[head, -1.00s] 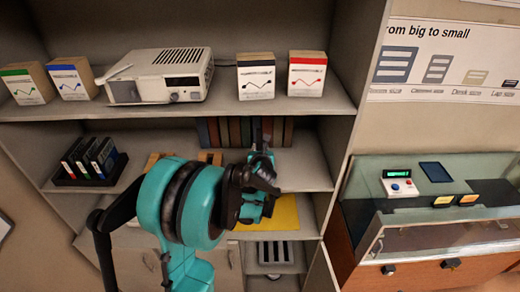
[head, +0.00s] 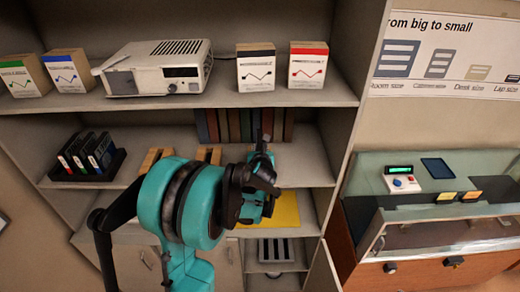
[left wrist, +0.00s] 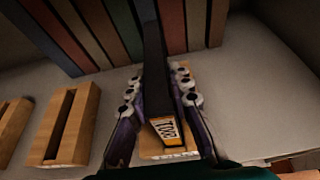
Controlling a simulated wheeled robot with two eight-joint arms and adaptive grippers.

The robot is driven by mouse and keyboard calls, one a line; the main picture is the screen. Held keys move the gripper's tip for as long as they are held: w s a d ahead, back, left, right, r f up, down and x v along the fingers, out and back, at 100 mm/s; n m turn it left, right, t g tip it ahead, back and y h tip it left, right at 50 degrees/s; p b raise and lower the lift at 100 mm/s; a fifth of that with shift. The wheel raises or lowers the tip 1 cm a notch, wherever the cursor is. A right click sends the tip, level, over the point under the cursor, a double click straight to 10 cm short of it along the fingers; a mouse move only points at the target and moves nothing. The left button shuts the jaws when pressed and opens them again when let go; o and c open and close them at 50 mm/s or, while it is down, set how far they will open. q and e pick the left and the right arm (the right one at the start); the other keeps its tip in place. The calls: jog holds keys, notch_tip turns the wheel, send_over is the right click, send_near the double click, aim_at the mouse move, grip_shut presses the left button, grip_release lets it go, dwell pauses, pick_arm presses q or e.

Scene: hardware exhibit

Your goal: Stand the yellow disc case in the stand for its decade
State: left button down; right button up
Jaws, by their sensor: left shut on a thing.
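My left gripper (head: 262,168) is at the middle shelf; it also shows in the left wrist view (left wrist: 158,90). It is shut on the yellow disc case (left wrist: 166,130), a thin dark case with a yellow label on its near edge. The case is upright between the fingers. A wooden stand (left wrist: 150,153) lies directly beneath the case; I cannot tell whether the case is seated in its slot. Two more slotted wooden stands, one (left wrist: 70,125) and a farther one (left wrist: 10,125), are to the left, both empty. My right gripper is not in view.
A row of books (head: 235,126) stands behind the stands. A black rack (head: 88,172) with several dark cases is on the shelf's left. Boxes and a white device (head: 158,72) fill the shelf above. The shelf right of the stand is clear (left wrist: 250,75).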

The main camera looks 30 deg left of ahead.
pick_arm(q)
jog(key=c, duration=1.3)
grip_release()
jog(key=s+d, duration=0.4)
jog(key=s, duration=0.3)
jog(key=shift+b, duration=0.3)
jog(key=shift+d, duration=0.1)
